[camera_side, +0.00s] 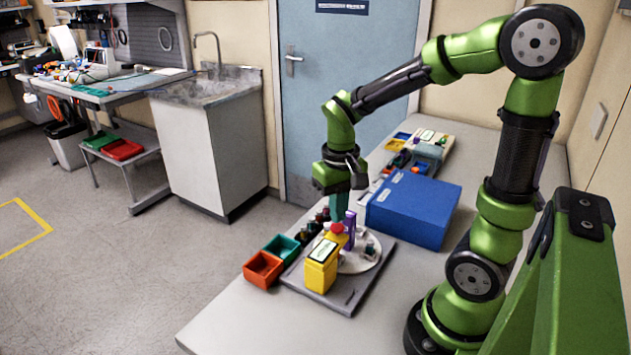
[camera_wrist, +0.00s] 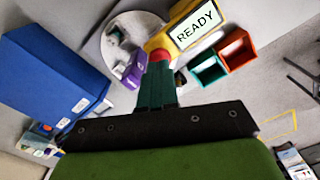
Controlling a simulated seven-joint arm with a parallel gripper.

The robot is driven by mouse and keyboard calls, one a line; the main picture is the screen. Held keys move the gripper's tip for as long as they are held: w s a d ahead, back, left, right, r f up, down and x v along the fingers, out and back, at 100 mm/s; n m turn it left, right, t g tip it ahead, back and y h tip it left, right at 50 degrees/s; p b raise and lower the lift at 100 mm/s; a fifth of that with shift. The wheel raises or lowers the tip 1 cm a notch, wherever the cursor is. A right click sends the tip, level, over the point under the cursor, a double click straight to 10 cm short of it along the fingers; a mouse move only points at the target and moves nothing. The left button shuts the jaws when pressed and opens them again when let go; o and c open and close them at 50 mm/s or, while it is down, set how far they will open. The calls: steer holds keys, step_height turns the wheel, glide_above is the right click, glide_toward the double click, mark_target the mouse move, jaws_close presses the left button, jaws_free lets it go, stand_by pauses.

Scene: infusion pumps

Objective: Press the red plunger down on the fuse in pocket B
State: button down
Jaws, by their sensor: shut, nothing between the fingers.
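The red plunger (camera_side: 337,228) sits on top of a yellow housing in the middle of the grey tray (camera_side: 345,298). It also shows in the wrist view (camera_wrist: 160,55), just beyond my fingertips. My gripper (camera_side: 339,217) points down directly over the plunger, its teal fingers shut with nothing between them. The tips look at or just above the plunger's top; I cannot tell whether they touch. The fuse and any pocket letters are not readable, hidden beneath the plunger and fingers.
A white round plate (camera_side: 370,262) carries a purple block (camera_side: 349,230) close to the fingers. A large blue box (camera_side: 413,208) stands behind right. An orange bin (camera_side: 263,269) and a green bin (camera_side: 281,248) sit at left. The bench front is clear.

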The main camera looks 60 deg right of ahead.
mark_target(335, 227)
steer(key=shift+f, duration=1.15)
stand_by(0.4)
steer(key=shift+r, duration=3.55)
steer(key=shift+w, duration=0.1)
steer(key=shift+a+f+t, duration=0.25)
steer(key=shift+f+t, duration=0.05)
steer(key=s+a+r+n+t+y, duration=0.2)
steer(key=s+a+r+t, duration=0.2)
steer(key=a+r+t, duration=0.2)
steer(key=a, duration=0.2)
steer(key=shift+a+t, duration=0.3)
steer(key=shift+a, duration=0.1)
steer(key=c, duration=1.8)
jaws_free()
